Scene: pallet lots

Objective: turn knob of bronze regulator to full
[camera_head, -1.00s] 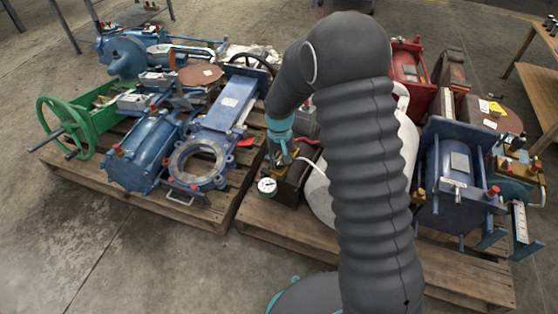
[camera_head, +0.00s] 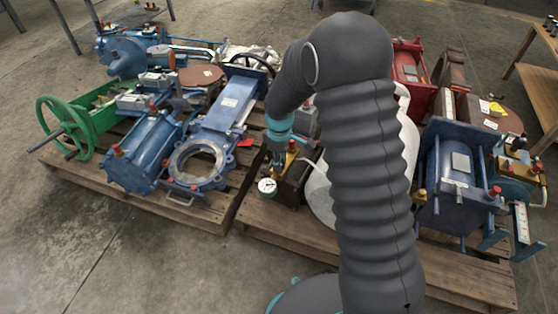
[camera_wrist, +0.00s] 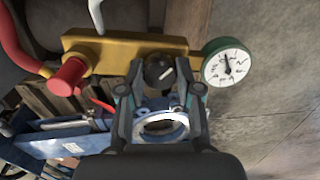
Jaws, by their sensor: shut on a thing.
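The bronze regulator (camera_wrist: 120,45) is a yellow-bronze block in the wrist view; in the head view it (camera_head: 280,171) sits near the front left of the right pallet. Its black knob (camera_wrist: 158,72) has a white mark. My gripper (camera_wrist: 160,85) is shut on the knob, one finger on each side. A round white gauge with a green rim (camera_wrist: 229,62) is on the block's right end, its needle pointing roughly upward; it also shows in the head view (camera_head: 267,187). A red knob (camera_wrist: 69,76) is at the block's left end. In the head view my gripper (camera_head: 277,160) is small.
A blue valve with a round opening (camera_head: 197,163) and a green handwheel (camera_head: 62,130) are on the left pallet. A white tank (camera_head: 318,190) is just right of the regulator, partly behind my arm. The concrete floor in front is clear.

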